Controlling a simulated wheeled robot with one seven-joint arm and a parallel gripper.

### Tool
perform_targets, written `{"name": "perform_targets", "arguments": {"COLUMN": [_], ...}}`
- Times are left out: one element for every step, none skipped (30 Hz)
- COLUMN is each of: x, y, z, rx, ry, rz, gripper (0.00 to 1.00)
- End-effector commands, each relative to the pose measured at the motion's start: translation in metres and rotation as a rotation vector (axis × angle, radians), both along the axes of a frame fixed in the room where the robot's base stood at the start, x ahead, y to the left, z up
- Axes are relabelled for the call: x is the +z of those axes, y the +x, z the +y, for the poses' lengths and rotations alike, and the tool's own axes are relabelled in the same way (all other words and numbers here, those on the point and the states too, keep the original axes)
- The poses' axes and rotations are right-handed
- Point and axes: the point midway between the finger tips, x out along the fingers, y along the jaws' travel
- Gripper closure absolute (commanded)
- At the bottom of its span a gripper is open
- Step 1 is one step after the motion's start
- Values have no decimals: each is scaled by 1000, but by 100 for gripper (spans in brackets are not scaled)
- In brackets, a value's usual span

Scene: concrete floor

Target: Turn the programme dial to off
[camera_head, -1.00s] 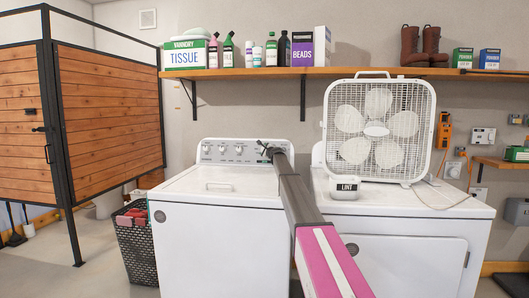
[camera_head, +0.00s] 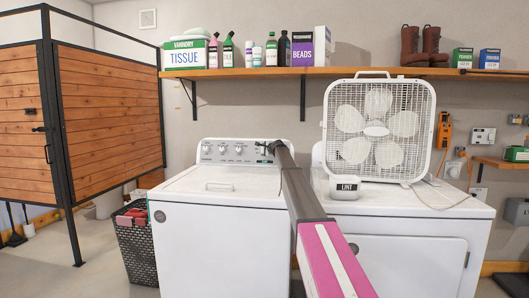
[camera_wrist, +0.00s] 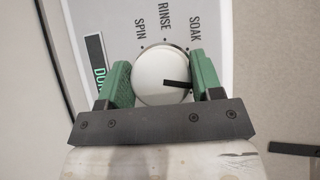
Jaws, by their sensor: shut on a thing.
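The programme dial (camera_wrist: 155,75) is a round white knob with a black pointer mark that points to the right in the wrist view. The words SPIN, RINSE and SOAK are printed around its upper side. My gripper (camera_wrist: 162,82) has its green fingers on either side of the dial and is shut on it. In the head view my gripper (camera_head: 267,148) is at the right end of the control panel of the white washer (camera_head: 215,235). There my arm hides the dial. No off label can be read.
Several smaller knobs (camera_head: 222,149) sit along the panel to the left. A dryer (camera_head: 415,215) stands on the right with a box fan (camera_head: 378,130) and a LINT box (camera_head: 345,187) on it. A shelf (camera_head: 340,72) with bottles and boxes runs above. A laundry basket (camera_head: 135,245) stands at left.

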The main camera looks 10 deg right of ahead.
Motion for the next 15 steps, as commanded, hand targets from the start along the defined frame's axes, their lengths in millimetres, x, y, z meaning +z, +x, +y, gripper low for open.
{"name": "perform_targets", "arguments": {"x": [1, 0, 0, 0, 0, 0, -1, -1, -1, -1, -1, -1, -1, -1, -1], "y": [0, 0, 0, 0, 0, 0, 0, 0, 0, 0, 0, 0, 0, 0, 0], "z": [1, 0, 1, 1, 1, 1, 1, 1, 1, 1, 1, 1, 1, 1, 1], "rx": [11, 18, 26, 31, 36, 44, 49, 53, 57, 62, 65, 68, 71, 73, 75], "ry": [-31, -49, -72, -90, -105, -125, -139, -152, -168, -178, -187, -198, -205, -211, -218], "rz": [9, 13, 22, 26, 30, 36, 39, 42, 47, 50, 53, 55, 57, 58, 61], "gripper": [64, 64, 64, 64, 64, 64, 64, 64, 64, 64, 64, 64, 64, 64, 64]}}
